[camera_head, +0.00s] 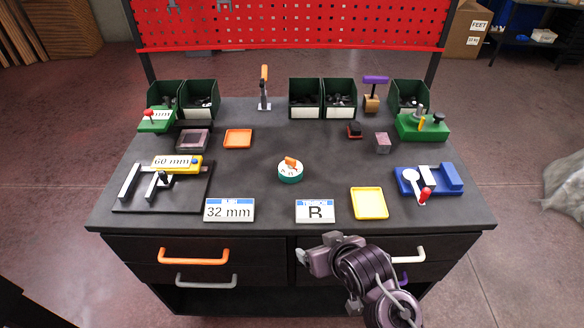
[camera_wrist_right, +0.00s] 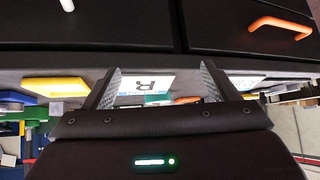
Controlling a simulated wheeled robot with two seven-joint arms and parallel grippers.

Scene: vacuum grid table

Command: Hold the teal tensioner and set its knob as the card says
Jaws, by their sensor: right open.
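The teal tensioner (camera_head: 290,172) stands near the middle of the dark table. It is a round teal base with a white top face and an orange knob (camera_head: 291,162) on it. The marks on its face are too small to read. A card (camera_head: 315,211) with a large R lies in front of it, and another card (camera_head: 229,209) reads 32 mm. My right gripper (camera_head: 318,246) is in front of the table's front edge, apart from the tensioner. In the right wrist view its two fingers (camera_wrist_right: 160,88) are spread and empty, with the R card (camera_wrist_right: 146,85) beyond them. My left gripper is not seen.
A yellow tray (camera_head: 369,203) lies right of the R card, and an orange tray (camera_head: 238,138) farther back. A blue fixture (camera_head: 430,180) is at right, a black slide with a 60 mm label (camera_head: 171,162) at left. Green bins (camera_head: 306,98) line the back. Space around the tensioner is clear.

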